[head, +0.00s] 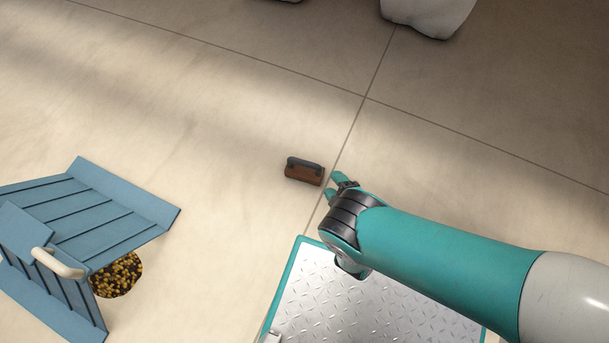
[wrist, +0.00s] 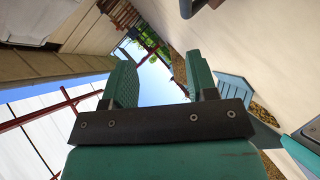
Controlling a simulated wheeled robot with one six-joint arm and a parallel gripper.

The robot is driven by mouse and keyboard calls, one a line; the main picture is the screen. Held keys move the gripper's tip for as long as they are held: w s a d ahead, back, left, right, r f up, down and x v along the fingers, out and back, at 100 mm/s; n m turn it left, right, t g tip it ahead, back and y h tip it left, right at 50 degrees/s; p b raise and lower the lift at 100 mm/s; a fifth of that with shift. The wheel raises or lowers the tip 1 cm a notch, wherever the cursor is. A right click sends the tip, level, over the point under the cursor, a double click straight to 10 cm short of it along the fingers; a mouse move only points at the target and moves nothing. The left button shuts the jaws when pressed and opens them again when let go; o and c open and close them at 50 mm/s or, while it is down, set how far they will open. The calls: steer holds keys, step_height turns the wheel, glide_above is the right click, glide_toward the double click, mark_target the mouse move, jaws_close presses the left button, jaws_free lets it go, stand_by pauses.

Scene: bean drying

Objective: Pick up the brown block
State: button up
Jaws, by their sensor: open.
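The brown block (head: 304,175) lies on the pale floor near the middle of the head view, with a dark handle along its top. My gripper (head: 334,185) is just right of it in that view, its teal fingers pointing left towards the block, with a small visible gap. In the wrist view the two fingers of my gripper (wrist: 158,55) stand apart with nothing between them. A dark curved piece shows at the top edge of the wrist view; I cannot tell whether it belongs to the block.
A blue slatted piece (head: 110,215) with a pale handle stands at the left, beside a round patch of dark and yellow beans (head: 118,275). Pale sacks (head: 428,12) stand at the top. The floor around the block is clear.

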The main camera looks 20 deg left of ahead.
step_height(320, 180, down, 2)
steer(key=s+n+g, duration=0.1)
steer(key=s, duration=0.1)
steer(key=b, duration=1.5)
glide_toward(306, 165)
steer(key=f+x, duration=0.1)
steer(key=x, duration=0.2)
steer(key=shift+w+a+f+y+b, duration=0.1)
steer(key=shift+w+a+y+b, duration=0.3)
steer(key=shift+b, duration=0.35)
steer(key=shift+w+a+b, duration=0.4)
steer(key=shift+a+b, duration=0.15)
steer(key=shift+b, duration=0.25)
steer(key=shift+w+a+f+b, duration=0.4)
steer(key=shift+a+f+b, duration=0.1)
steer(key=shift+b, duration=0.6)
steer(key=b+x, duration=0.2)
steer(key=b, duration=0.1)
steer(key=shift+w+a+f, duration=0.25)
steer(key=shift+f, duration=0.05)
steer(key=shift+w+a, duration=0.2)
steer(key=shift+a, duration=0.15)
